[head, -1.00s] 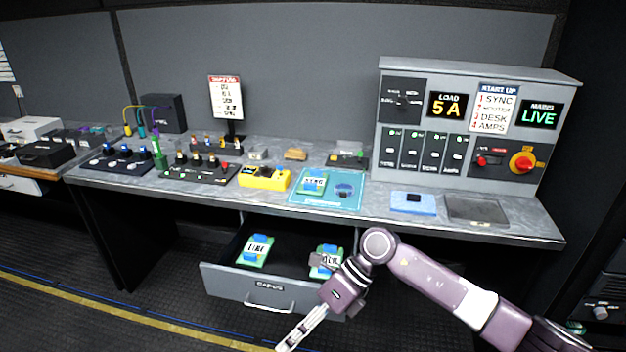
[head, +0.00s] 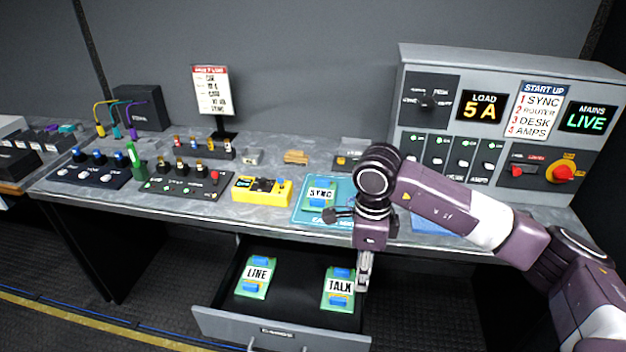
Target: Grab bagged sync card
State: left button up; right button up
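The sync card (head: 320,194), green with blue parts and a white SYNC label, lies on the light-blue mat (head: 302,214) on the desk. I cannot make out a bag around it. My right gripper (head: 363,284) points down in front of the desk edge, to the right of and below the sync card and apart from it. It is beside the TALK card (head: 339,287) in the open drawer; whether they touch is unclear. Its fingers show too narrowly to tell open from shut. My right arm hides the mat's right part. My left gripper is out of view.
The open drawer (head: 285,337) also holds a LINE card (head: 255,277). A yellow box (head: 262,191) stands left of the mat. The power cabinet (head: 448,68) stands at the back right. A blue pad (head: 428,222) is partly hidden behind my arm.

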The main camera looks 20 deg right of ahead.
aim_at(321, 194)
jog(key=i, duration=1.15)
